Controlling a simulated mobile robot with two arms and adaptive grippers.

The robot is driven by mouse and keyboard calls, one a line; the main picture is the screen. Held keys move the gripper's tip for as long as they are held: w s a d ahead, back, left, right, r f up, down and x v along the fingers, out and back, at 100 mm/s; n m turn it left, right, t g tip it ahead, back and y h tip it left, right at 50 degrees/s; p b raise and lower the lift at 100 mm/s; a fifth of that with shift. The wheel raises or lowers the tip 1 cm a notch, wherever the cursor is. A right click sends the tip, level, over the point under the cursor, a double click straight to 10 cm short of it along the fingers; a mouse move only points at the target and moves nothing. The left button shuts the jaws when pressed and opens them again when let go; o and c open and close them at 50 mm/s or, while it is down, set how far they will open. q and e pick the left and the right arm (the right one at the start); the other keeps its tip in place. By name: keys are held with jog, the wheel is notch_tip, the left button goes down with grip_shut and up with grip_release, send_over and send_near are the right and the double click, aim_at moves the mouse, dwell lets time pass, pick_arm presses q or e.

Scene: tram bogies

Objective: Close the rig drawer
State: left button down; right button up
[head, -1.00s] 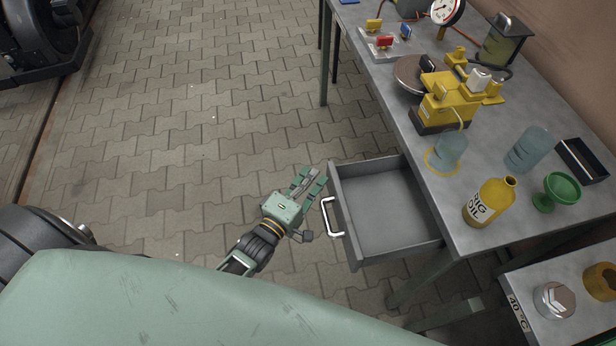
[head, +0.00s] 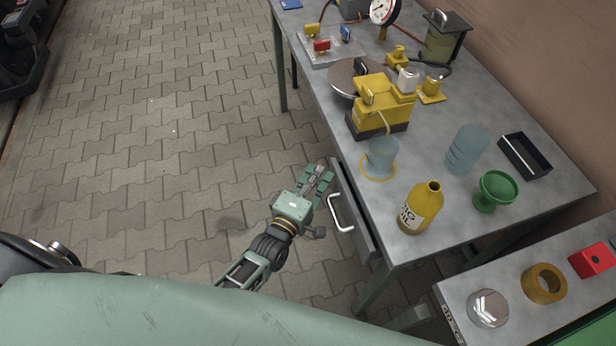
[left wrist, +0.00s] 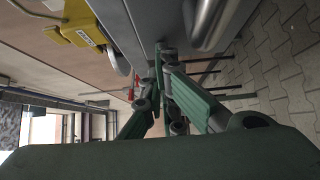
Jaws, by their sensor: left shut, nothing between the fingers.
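The rig drawer (head: 354,208) is a grey drawer under the left edge of the grey table (head: 437,216). Its front stands only a little out from the table, and most of its inside is hidden beneath the top. A pale curved handle (head: 336,214) is on its front. My left gripper (head: 318,181) is shut and empty, close by the far part of the drawer front. Whether it touches the front I cannot tell. In the left wrist view the green fingers (left wrist: 172,75) point toward a grey surface, with a metal bar close by. My right gripper is not in view.
On the table stand a yellow oil bottle (head: 420,207), a glass beaker (head: 381,155), a green cup (head: 494,190), a yellow pump (head: 381,107) and a black tray (head: 525,156). A lower side table (head: 516,320) is at the right.

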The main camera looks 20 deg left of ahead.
aim_at(333, 169)
pick_arm(q)
jog(key=shift+w+d, duration=0.4)
jog(key=shift+d, duration=0.2)
jog(key=shift+w+d, duration=0.35)
jog(key=shift+d, duration=0.2)
jog(key=shift+w+d, duration=0.2)
jog(key=shift+d, duration=0.05)
jog(key=shift+w+d, duration=0.1)
jog(key=shift+d, duration=0.1)
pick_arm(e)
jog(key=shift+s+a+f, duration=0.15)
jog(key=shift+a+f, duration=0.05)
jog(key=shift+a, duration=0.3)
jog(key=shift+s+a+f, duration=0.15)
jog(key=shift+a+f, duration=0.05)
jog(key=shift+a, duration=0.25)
pick_arm(q)
jog(key=shift+r, duration=0.1)
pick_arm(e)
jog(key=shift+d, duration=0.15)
